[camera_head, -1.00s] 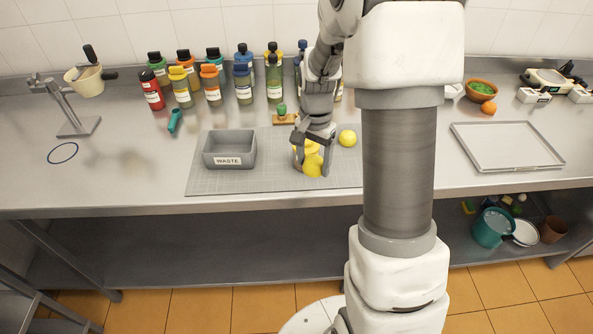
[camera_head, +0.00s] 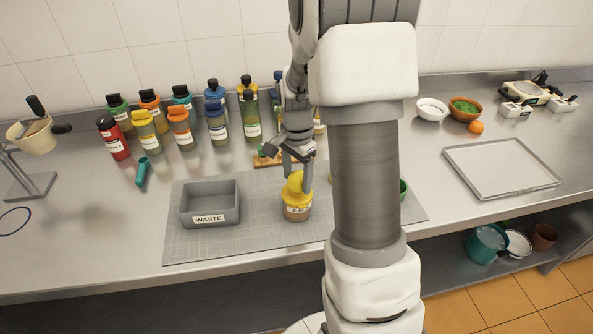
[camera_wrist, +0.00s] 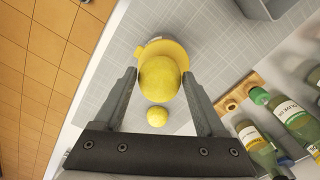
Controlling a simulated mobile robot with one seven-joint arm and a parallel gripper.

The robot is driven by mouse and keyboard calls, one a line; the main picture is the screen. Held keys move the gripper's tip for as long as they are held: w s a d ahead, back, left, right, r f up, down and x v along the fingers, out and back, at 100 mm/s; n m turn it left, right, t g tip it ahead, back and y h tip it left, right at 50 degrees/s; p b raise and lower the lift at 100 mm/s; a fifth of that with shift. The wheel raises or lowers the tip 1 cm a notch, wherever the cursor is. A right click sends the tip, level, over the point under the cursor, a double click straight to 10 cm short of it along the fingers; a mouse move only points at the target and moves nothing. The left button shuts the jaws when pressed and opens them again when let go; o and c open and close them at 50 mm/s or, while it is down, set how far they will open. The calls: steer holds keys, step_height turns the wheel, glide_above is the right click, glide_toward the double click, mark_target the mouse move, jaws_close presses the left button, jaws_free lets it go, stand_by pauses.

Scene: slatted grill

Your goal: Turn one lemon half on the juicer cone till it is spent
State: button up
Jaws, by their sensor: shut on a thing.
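The yellow juicer (camera_head: 297,211), with a labelled jar-like lower part, stands on the grey mat. Its yellow rim (camera_wrist: 160,46) shows behind the fruit in the wrist view. A yellow lemon half (camera_head: 296,182) sits at its top; in the wrist view its rounded side (camera_wrist: 160,80) faces me and hides the cone. My gripper (camera_head: 298,176) points down over the juicer, shut on the lemon half, with one finger on each side (camera_wrist: 160,82). A second, smaller-looking lemon piece (camera_wrist: 157,117) lies on the mat beside the juicer.
A grey WASTE bin (camera_head: 210,204) stands left of the juicer on the mat (camera_head: 255,235). Several bottles (camera_head: 181,128) stand behind, with a small wooden board (camera_head: 267,160) closer in. An empty tray (camera_head: 502,168) lies at the right. My arm hides part of the mat.

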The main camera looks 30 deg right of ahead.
mark_target(297, 200)
steer(key=f, duration=0.3)
steer(key=shift+w+b, duration=0.3)
steer(key=shift+w, duration=0.05)
steer(key=shift+a+m, duration=0.1)
steer(key=shift+m, duration=1.6)
steer(key=shift+r+p, duration=0.15)
steer(key=shift+p, duration=0.2)
